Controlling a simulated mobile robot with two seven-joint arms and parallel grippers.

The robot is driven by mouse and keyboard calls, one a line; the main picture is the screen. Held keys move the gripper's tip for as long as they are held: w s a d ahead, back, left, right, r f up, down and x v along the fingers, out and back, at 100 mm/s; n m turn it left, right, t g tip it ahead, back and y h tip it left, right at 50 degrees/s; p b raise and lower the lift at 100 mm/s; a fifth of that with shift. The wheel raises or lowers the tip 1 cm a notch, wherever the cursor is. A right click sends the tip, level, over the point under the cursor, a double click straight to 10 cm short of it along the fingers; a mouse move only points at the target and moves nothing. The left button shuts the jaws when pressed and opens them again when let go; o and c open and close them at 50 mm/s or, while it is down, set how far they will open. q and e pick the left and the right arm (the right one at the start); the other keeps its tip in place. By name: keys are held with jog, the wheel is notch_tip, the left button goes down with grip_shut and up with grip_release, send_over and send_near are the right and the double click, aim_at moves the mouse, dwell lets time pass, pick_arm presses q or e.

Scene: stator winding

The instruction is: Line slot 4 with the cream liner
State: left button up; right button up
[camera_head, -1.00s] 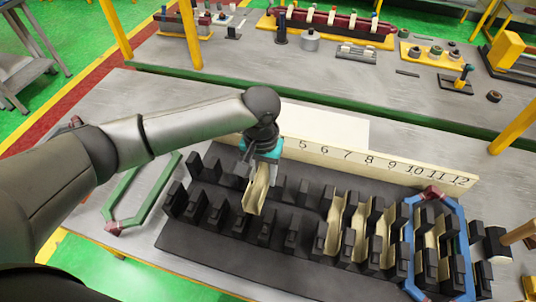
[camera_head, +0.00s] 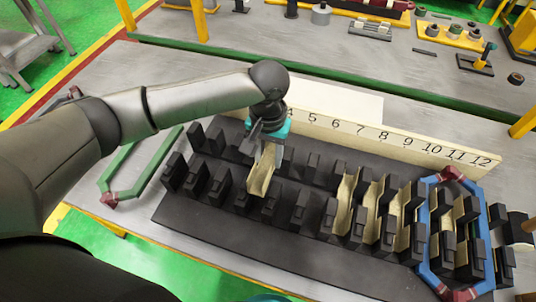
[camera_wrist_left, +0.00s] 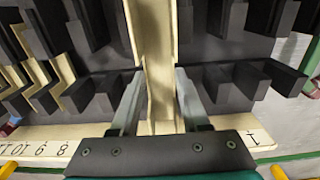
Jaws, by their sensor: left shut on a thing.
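My left gripper (camera_head: 262,150) is shut on the cream liner (camera_head: 260,178), a long folded channel, over the left part of the black slotted stator (camera_head: 250,235). In the left wrist view the liner (camera_wrist_left: 155,60) runs between the two fingers (camera_wrist_left: 158,105). Its lower end is among the black teeth; I cannot tell whether it touches the slot floor. The number strip (camera_head: 400,142) behind shows 5 to 12 clearly; the 4 is partly hidden by the gripper.
Several cream liners (camera_head: 345,203) sit in slots to the right. A blue coil (camera_head: 424,235) with dark red ends lies around teeth at the right. A green coil (camera_head: 140,175) lies on the table at the left. A second bench with parts stands behind.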

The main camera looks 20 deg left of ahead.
dwell(0.4)
pick_arm(q)
jog(key=shift+f, duration=0.2)
jog(key=shift+f+b, duration=0.3)
jog(key=shift+f, duration=0.6)
jog(key=shift+f+b, duration=0.75)
jog(key=shift+f, duration=1.75)
jog(key=shift+f, duration=0.2)
jog(key=shift+f, duration=0.45)
jog(key=o, duration=1.1)
jog(key=shift+c, duration=0.2)
jog(key=shift+r+p, duration=0.2)
jog(key=shift+p, duration=0.2)
jog(key=shift+r+p, duration=0.55)
jog(key=shift+p, duration=0.3)
